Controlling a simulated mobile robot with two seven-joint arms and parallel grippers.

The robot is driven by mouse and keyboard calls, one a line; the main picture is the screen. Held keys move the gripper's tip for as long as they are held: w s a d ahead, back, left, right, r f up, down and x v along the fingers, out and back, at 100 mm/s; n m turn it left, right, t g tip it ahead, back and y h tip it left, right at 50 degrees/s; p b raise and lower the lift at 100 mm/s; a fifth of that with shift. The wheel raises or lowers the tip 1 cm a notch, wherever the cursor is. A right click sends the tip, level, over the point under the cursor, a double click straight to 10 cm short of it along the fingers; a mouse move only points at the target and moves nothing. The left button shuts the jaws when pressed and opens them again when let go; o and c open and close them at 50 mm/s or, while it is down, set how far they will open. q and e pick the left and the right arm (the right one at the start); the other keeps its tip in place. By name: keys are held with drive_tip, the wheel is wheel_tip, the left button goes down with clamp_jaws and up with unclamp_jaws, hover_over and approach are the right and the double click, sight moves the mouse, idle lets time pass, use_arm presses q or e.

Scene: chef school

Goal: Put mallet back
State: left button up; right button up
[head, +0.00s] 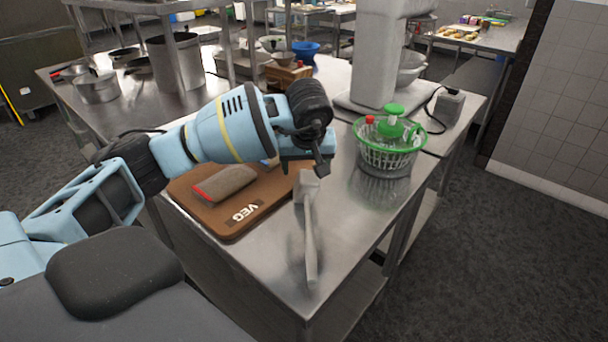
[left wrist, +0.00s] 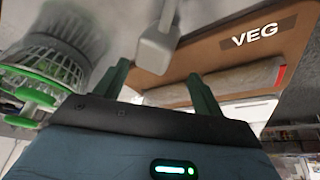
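A grey mallet (head: 309,235) lies on the steel table at the right edge of the brown VEG board (head: 231,229). Its block head is toward the back and its handle points to the table's front corner. My left gripper (head: 318,165) is just above and behind the mallet head. In the left wrist view the two fingers (left wrist: 158,73) are spread apart with nothing between them, and the mallet head (left wrist: 156,48) shows just beyond the fingertips. I cannot tell whether any finger touches it. My right gripper is not in view.
A long grey item with a red end (head: 225,184) lies on the board. A green and clear salad spinner (head: 388,150) stands right of the mallet. A white mixer (head: 374,60) is behind it. Pots (head: 95,88) stand back left. The table's front right is clear.

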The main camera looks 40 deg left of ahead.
use_arm(q)
drive_tip(key=v, duration=0.6)
idle(0.5)
